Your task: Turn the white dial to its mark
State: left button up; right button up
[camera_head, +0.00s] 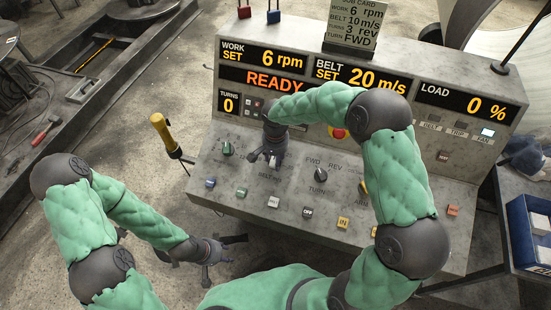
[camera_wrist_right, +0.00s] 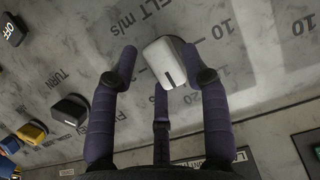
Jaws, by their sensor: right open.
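The white dial (camera_wrist_right: 170,62) is on the grey console, beside the printed "BELT m/s" lettering. It has a short dark line on its face, and printed numbers and tick marks lie around it. My right gripper (camera_head: 268,158) is over it in the head view and largely hides it. In the right wrist view the fingers of my right gripper (camera_wrist_right: 158,62) are spread, with the dial between their tips; I cannot tell whether they touch it. The belt display (camera_head: 360,77) reads 20 m/s. My left gripper (camera_head: 224,258) is low in front of the console, open and empty.
A job card (camera_head: 355,22) above the console lists belt 10 m/s. The black FWD/REV knob (camera_head: 320,174), green dial (camera_head: 227,148) and several coloured buttons surround the white dial. A red button (camera_head: 338,133) sits behind my right forearm. A yellow-handled tool (camera_head: 164,133) stands left.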

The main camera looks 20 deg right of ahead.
jog(key=shift+c, duration=0.3)
jog(key=c, duration=0.8)
jog(key=n, duration=0.1)
jog(key=n+h, duration=0.1)
jog(key=n, duration=0.2)
jog(key=shift+w+a+g+p, duration=0.1)
jog(key=shift+w+g+p, duration=0.15)
jog(key=shift+g+p, duration=0.05)
jog(key=n+h, duration=0.1)
jog(key=n, duration=0.2)
jog(key=shift+w+a+n+h, duration=0.1)
jog(key=shift+a+n+h, duration=0.05)
jog(key=shift+n+h, duration=0.25)
jog(key=n+h, duration=0.1)
jog(key=n, duration=0.3)
jog(key=shift+a, duration=0.15)
jog(key=shift+a+n+t+h, duration=0.1)
jog(key=shift+n+t+h, duration=0.3)
jog(key=shift+n, duration=0.95)
jog(key=shift+a+n+t+h, duration=0.1)
jog(key=shift+n+t+h, duration=0.25)
jog(key=shift+n, duration=1)
jog(key=shift+w, duration=0.1)
